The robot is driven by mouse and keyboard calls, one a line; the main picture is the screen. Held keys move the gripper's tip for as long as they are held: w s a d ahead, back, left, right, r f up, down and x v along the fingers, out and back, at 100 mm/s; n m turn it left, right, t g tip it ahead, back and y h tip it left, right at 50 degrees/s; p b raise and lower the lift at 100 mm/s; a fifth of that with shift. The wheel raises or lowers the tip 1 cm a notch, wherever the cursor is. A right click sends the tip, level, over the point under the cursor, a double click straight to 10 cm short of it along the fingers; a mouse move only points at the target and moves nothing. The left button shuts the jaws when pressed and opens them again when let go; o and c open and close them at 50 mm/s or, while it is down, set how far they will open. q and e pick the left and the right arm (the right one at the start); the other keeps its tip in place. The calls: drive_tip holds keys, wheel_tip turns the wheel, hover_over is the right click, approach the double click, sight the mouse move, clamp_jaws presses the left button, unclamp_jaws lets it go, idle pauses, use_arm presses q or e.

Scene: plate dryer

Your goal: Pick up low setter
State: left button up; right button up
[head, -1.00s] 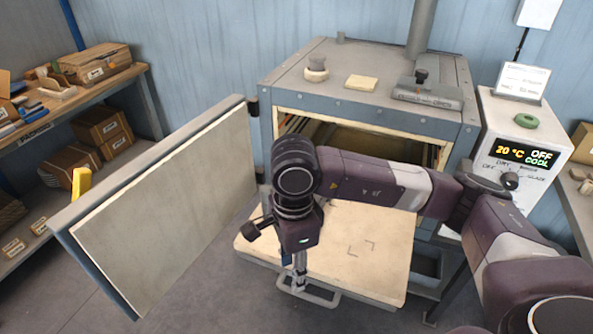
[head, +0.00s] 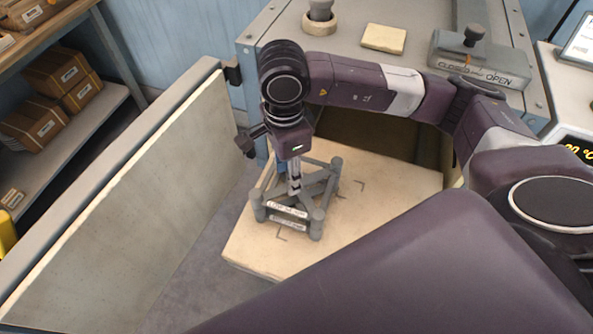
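The low setter (head: 316,224) is a grey frame with corner posts, crossed bars and white labels on its front. It shows over the cream board in front of the open dryer; I cannot tell whether it rests on it. My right gripper (head: 295,187) points straight down into the middle of the setter. Its narrow fingers overlap the crossed bars, and the tips are too small and partly hidden to tell whether they grip. My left gripper is not in view.
The cream board (head: 395,195) has dark corner marks and free room right of the setter. The open dryer door (head: 130,210) stands close on the left. The dryer top (head: 345,65) carries a small block (head: 384,39). My own purple arm link fills the lower right foreground.

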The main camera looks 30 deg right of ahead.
drive_tip(key=shift+s+f, duration=0.15)
drive_tip(key=shift+f, duration=0.3)
drive_tip(key=shift+f+p, duration=0.35)
drive_tip(key=shift+p, duration=0.15)
drive_tip(key=f, duration=0.1)
drive_tip(key=f+p, duration=0.1)
drive_tip(key=shift+w+d+f, duration=0.15)
drive_tip(key=shift+w+f, duration=0.2)
drive_tip(key=shift+w, duration=0.05)
drive_tip(key=shift+w+f+p, duration=0.1)
drive_tip(key=shift+f+p, duration=0.25)
drive_tip(key=shift+f, duration=0.6)
drive_tip(key=shift+c, duration=0.4)
drive_tip(key=c, duration=0.5)
clamp_jaws()
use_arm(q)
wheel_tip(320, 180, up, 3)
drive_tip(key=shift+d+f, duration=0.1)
